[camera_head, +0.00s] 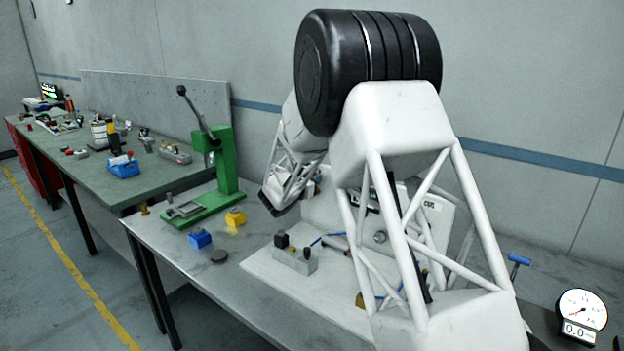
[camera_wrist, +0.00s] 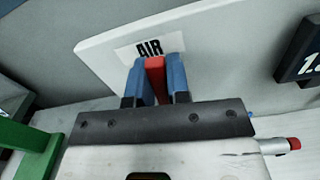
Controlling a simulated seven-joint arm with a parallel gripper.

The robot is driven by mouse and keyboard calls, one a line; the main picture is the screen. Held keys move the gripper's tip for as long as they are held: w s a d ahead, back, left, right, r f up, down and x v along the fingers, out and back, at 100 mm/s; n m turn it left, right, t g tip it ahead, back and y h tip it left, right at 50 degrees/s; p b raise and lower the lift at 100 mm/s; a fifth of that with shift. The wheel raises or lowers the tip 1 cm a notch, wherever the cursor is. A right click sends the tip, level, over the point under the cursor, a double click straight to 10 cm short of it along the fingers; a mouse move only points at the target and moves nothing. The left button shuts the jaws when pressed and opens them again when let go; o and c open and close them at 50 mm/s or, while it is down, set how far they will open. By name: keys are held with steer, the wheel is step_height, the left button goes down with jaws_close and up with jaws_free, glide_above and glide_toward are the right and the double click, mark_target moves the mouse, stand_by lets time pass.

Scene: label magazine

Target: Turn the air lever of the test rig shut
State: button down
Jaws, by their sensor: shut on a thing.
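In the wrist view, the red air lever (camera_wrist: 155,82) stands between the two blue fingers of my gripper (camera_wrist: 155,66), which is shut on it. Behind it is the white panel (camera_wrist: 98,50) of the test rig with a label reading AIR (camera_wrist: 149,48) just above the fingertips. The lever's lower part and pivot are hidden by the gripper body. In the head view, my arm covers much of the rig, and the lever is too small and hidden to make out; the rig's pale base plate (camera_head: 262,272) shows below.
A green lever press (camera_head: 222,165) stands left of the rig on the bench, with a yellow block (camera_head: 235,218), a blue block (camera_head: 200,238) and a dark disc (camera_head: 219,256). A dial gauge (camera_head: 582,309) is at the lower right. In the wrist view, a red-tipped rod (camera_wrist: 280,145) lies right.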

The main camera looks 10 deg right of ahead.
mark_target(333, 196)
steer(key=m, duration=0.1)
steer(key=s+d+m, duration=0.1)
steer(key=m, duration=0.1)
steer(key=shift+s+d+f, duration=0.1)
steer(key=shift+s+f, duration=0.05)
steer(key=shift+f, duration=0.05)
steer(key=shift+s+d+f+m, duration=0.3)
steer(key=shift+s+d+m, duration=0.05)
steer(key=shift+m, duration=0.65)
steer(key=m, duration=0.1)
steer(key=s+d+f+m, duration=0.1)
steer(key=m, duration=0.2)
steer(key=shift+s+d+f, duration=0.15)
steer(key=shift+d+f, duration=0.05)
steer(key=shift+f, duration=0.15)
steer(key=m, duration=0.1)
steer(key=f+m, duration=0.2)
steer(key=m, duration=0.1)
steer(key=shift+s+d, duration=0.3)
steer(key=shift+s+d+f+m, duration=0.1)
steer(key=shift+f+m, duration=0.4)
steer(key=shift+m, duration=0.45)
steer(key=shift+f+m, duration=0.45)
steer(key=shift+m, duration=0.5)
steer(key=c, duration=1.1)
jaws_free()
steer(key=shift+s, duration=0.1)
